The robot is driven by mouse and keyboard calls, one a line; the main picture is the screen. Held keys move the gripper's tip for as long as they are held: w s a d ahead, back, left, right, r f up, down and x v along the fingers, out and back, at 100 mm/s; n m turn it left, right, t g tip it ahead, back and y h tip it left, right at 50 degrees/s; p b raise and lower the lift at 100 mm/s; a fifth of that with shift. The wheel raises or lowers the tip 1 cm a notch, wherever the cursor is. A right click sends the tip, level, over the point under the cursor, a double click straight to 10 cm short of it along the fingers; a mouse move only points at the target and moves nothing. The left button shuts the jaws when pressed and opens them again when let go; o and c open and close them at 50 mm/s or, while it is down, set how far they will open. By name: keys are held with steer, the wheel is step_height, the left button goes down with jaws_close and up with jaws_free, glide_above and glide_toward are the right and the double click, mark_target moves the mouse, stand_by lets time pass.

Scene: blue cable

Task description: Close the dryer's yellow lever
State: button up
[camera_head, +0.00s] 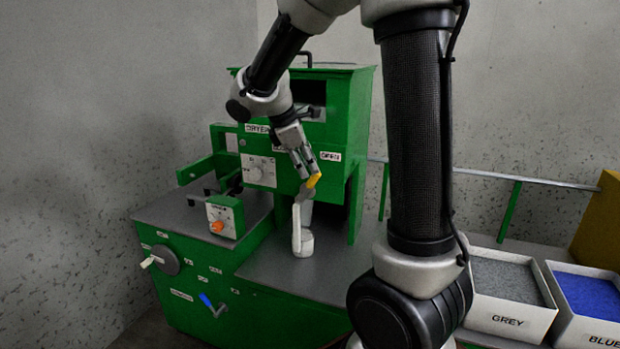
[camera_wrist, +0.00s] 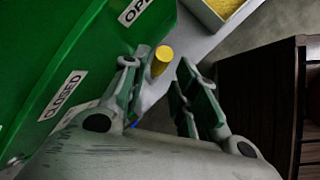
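The green dryer (camera_head: 345,100) stands at the back, with an OPEN label (camera_head: 330,156) on its front. The yellow lever end (camera_head: 313,180) sticks out below and left of that label. In the wrist view the lever (camera_wrist: 162,60) shows as a short yellow cylinder, with the OPEN label (camera_wrist: 136,10) above it and a CLOSED label (camera_wrist: 62,95) to its left. My gripper (camera_head: 304,173) is at the lever. In the wrist view my gripper (camera_wrist: 161,72) is open, with the lever between its fingertips, nearer the left finger. I cannot tell whether they touch.
A white cup-like piece (camera_head: 302,238) stands on the grey surface below the lever. A small green box with an orange knob (camera_head: 217,226) is to the left. Trays of grey (camera_head: 500,280) and blue (camera_head: 590,296) material stand at right. A dark wooden cabinet (camera_wrist: 285,90) shows in the wrist view.

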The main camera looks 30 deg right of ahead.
mark_target(314, 178)
steer(key=x, duration=0.6)
steer(key=shift+s, duration=0.1)
jaws_close()
